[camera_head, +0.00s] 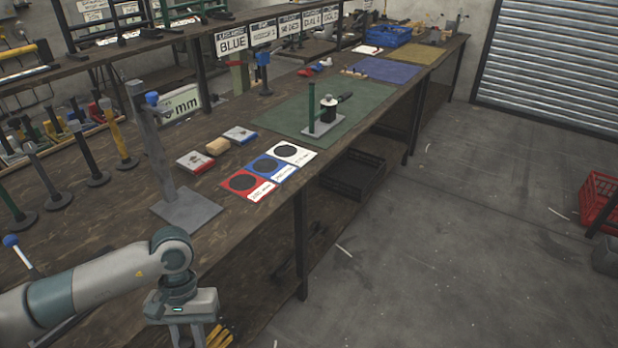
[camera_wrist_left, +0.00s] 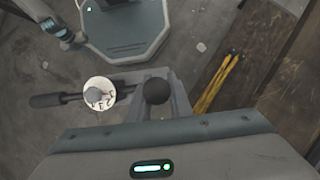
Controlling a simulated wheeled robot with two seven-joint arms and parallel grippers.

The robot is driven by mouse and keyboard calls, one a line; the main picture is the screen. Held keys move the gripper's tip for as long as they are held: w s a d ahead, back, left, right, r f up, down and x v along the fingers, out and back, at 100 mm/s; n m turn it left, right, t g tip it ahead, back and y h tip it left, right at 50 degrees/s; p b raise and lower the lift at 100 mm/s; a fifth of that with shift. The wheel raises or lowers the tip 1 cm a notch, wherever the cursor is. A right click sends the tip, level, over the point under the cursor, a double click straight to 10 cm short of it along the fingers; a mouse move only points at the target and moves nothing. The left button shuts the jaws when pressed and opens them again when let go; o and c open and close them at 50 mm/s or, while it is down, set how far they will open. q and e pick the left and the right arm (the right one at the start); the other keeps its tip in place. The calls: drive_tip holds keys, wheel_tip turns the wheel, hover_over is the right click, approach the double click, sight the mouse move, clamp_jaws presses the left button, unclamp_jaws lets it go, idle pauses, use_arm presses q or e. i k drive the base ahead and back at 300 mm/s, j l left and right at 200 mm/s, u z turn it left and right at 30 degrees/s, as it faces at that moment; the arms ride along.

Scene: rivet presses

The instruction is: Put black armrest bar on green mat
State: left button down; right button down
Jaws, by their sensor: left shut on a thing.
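The green mat (camera_head: 283,113) lies on the workbench, beyond the coloured cards. A green upright on a flat base (camera_head: 322,124) stands on it, beside a dark piece with a white top and a black handle (camera_head: 345,97). My left gripper (camera_head: 188,338) is low at the bottom of the head view, in front of the bench. In the left wrist view its jaws (camera_wrist_left: 158,100) are shut on a dark thing with a black ball (camera_wrist_left: 157,91), a white round cap and a black bar-like handle (camera_wrist_left: 46,101). I take this as the black armrest bar; its lower part is hidden. My right gripper is not identifiable.
A grey stand with a blue ball (camera_head: 186,212) rises from the near bench. Red, blue and white cards (camera_head: 267,165) and small boxes (camera_head: 196,161) lie before the mat. Blue (camera_head: 383,70) and olive mats (camera_head: 420,54) lie farther back. The right-hand floor is mostly clear.

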sight(300, 107)
drive_tip(key=i+l, duration=1)
drive_tip(key=u, duration=0.05)
